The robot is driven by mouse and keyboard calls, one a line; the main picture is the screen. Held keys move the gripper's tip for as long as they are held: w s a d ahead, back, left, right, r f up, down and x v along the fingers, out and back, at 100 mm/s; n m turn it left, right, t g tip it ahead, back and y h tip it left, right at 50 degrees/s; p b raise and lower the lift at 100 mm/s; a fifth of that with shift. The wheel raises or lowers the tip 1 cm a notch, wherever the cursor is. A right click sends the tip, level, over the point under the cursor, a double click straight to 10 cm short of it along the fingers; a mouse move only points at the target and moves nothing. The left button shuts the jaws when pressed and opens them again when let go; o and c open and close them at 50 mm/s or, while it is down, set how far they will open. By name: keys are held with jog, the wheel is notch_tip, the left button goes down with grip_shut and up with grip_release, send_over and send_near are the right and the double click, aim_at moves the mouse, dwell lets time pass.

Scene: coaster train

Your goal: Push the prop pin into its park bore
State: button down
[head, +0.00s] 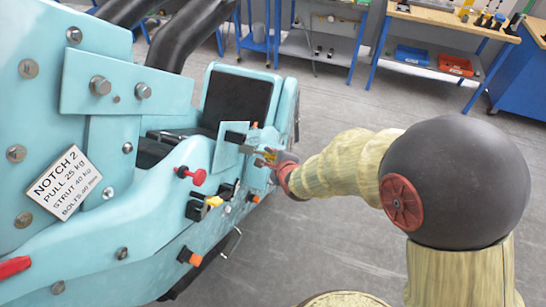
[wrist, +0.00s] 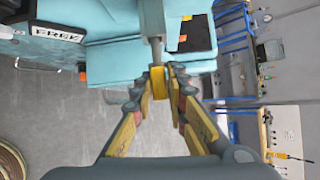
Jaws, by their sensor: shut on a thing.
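My gripper (head: 268,156) is at the side of the turquoise coaster car (head: 160,210), by a small bracket on its outer face. The pin lines up with a wider grey bar (wrist: 152,18) beyond the fingertips. I cannot tell whether the pin's end is inside a bore. The fingers hide its held part, and the park bore cannot be made out.
A red knob (head: 191,175), a yellow knob (head: 213,201) and orange-ended parts (head: 190,257) stick out from the car's side near my gripper. A notch placard (head: 64,183) is on the left. Workbenches (head: 440,35) stand behind. The grey floor (head: 300,245) between is clear.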

jog(key=shift+w+a+b, duration=0.2)
jog(key=shift+a+b, duration=0.05)
jog(key=shift+a, duration=0.35)
jog(key=shift+w+a+b, duration=0.2)
jog(key=shift+a, duration=0.35)
jog(key=c, duration=1.7)
grip_release()
jog(key=v, duration=1.2)
jog(key=shift+a+r, duration=0.1)
